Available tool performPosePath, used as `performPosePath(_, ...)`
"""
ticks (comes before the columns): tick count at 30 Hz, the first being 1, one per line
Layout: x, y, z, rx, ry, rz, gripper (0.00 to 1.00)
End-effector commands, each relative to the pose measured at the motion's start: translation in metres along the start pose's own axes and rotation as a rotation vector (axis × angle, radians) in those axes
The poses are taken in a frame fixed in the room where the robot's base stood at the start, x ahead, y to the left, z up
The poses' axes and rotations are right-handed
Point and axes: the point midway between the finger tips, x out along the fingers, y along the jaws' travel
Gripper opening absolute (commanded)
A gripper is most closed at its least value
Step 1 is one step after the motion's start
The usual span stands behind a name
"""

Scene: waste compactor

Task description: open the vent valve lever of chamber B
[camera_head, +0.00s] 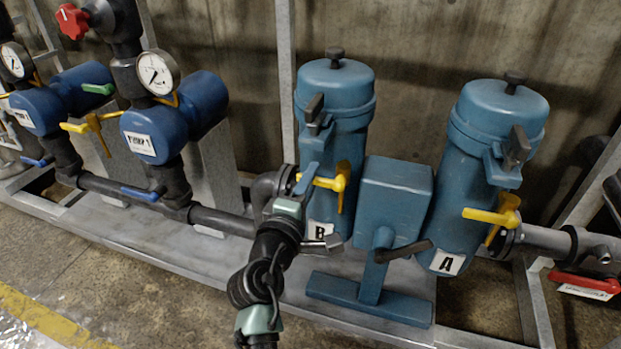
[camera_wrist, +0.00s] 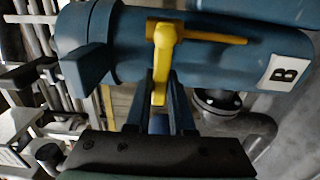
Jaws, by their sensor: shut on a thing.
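Chamber B (camera_head: 330,115) is an upright blue cylinder with a white "B" label (camera_head: 321,230); it lies sideways in the wrist view (camera_wrist: 110,35). One yellow arm reaches left to my gripper, and another points down along the body. In the wrist view the lever (camera_wrist: 165,40) has one arm running between my fingers and one pointing right toward the label. My gripper (camera_head: 305,181) is shut on the left-reaching arm; the fingers (camera_wrist: 161,98) stand on both sides of it. The exact contact is partly hidden.
Chamber A (camera_head: 487,150) stands to the right with a similar yellow lever (camera_head: 495,215). A blue box on a stand (camera_head: 390,200) with a dark handle is between them. Blue gauge units (camera_head: 155,130) and dark pipes are left. The floor in front is open.

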Motion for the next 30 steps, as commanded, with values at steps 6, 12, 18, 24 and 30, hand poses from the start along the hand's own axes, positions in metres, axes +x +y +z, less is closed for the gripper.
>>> performPosePath(6,0.000,-0.001,0.000,0.000,0.001,-0.002,0.00)
performPosePath(12,0.000,-0.002,0.000,-0.019,0.000,-0.002,0.00)
performPosePath(18,-0.001,-0.005,0.000,-0.097,0.001,-0.003,0.00)
performPosePath(24,-0.001,-0.012,0.002,-0.247,0.000,-0.005,0.00)
performPosePath(30,0.000,-0.021,0.005,-0.435,0.000,-0.005,0.00)
